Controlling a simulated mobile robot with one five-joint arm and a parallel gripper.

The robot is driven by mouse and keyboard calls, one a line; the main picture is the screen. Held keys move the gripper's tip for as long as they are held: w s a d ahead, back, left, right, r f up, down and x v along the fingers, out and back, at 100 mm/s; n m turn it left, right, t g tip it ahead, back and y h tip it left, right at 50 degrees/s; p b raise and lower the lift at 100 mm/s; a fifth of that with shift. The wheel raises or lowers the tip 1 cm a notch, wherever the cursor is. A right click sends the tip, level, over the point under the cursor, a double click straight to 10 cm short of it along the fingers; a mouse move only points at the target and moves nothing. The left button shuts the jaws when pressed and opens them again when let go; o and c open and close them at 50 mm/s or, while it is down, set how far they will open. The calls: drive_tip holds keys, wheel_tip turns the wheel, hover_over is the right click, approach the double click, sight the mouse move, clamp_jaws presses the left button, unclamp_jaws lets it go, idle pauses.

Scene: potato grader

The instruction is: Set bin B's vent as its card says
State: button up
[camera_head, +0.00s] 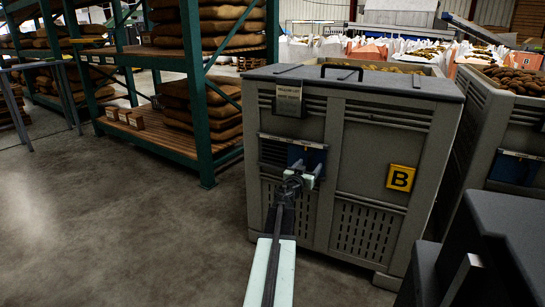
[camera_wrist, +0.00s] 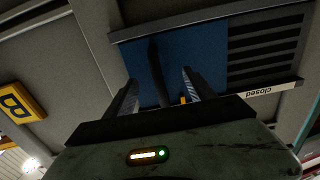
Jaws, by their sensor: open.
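Bin B (camera_head: 350,130) is a grey-green slatted box with a dark lid and a yellow B plate (camera_head: 401,177). Its card (camera_head: 289,98) hangs at the upper left; its print is too small to read surely. The vent (camera_head: 275,152) below has a blue slide (camera_head: 308,155) at its right part. My gripper (camera_head: 300,178) is in front of it. In the wrist view, which is upside down, my open gripper (camera_wrist: 159,90) has its fingers either side of the blue slide's dark upright handle (camera_wrist: 157,72). Open slats (camera_wrist: 265,50) and a "closed" label (camera_wrist: 258,92) show at the right.
Green racks (camera_head: 195,90) with brown sacks stand at the left. Another bin (camera_head: 490,120) filled with potatoes is at the right. A dark box-like object (camera_head: 510,230) fills the lower right corner. The floor (camera_head: 120,230) at the left is clear.

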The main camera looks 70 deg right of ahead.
drive_tip(key=w+a, duration=0.1)
drive_tip(key=a, duration=0.8)
drive_tip(key=shift+d, duration=0.1)
